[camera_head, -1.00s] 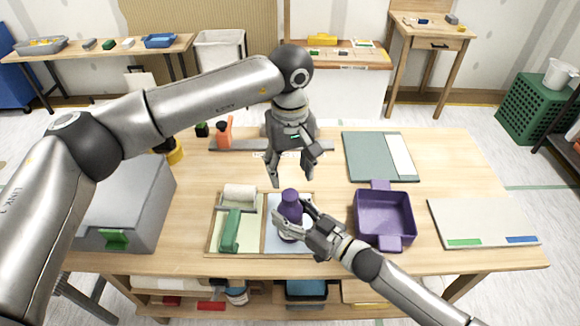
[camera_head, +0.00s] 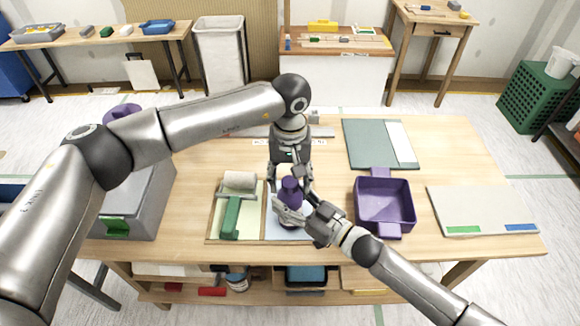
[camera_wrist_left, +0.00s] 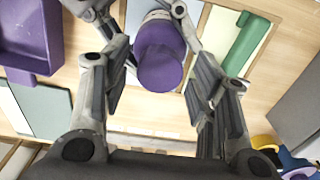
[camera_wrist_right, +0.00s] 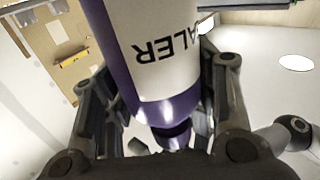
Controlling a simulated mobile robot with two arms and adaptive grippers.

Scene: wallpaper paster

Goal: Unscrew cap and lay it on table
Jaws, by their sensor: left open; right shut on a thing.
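A purple bottle (camera_head: 289,218) with a white label stands upright on the pale blue panel of a board. Its purple cap (camera_head: 290,183) is on top. My right gripper (camera_head: 296,214) is shut around the bottle's body; the right wrist view shows the labelled bottle (camera_wrist_right: 160,60) between its fingers. My left gripper (camera_head: 288,180) is open, pointing down over the cap from behind. In the left wrist view the cap (camera_wrist_left: 160,65) lies between its spread fingers, with a gap on each side. Whether any finger touches the cap is unclear.
A purple tray (camera_head: 385,229) stands right of the bottle. A grey box (camera_head: 140,205) sits at the table's left. Bare table (camera_head: 345,185) lies between the bottle and the purple tray.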

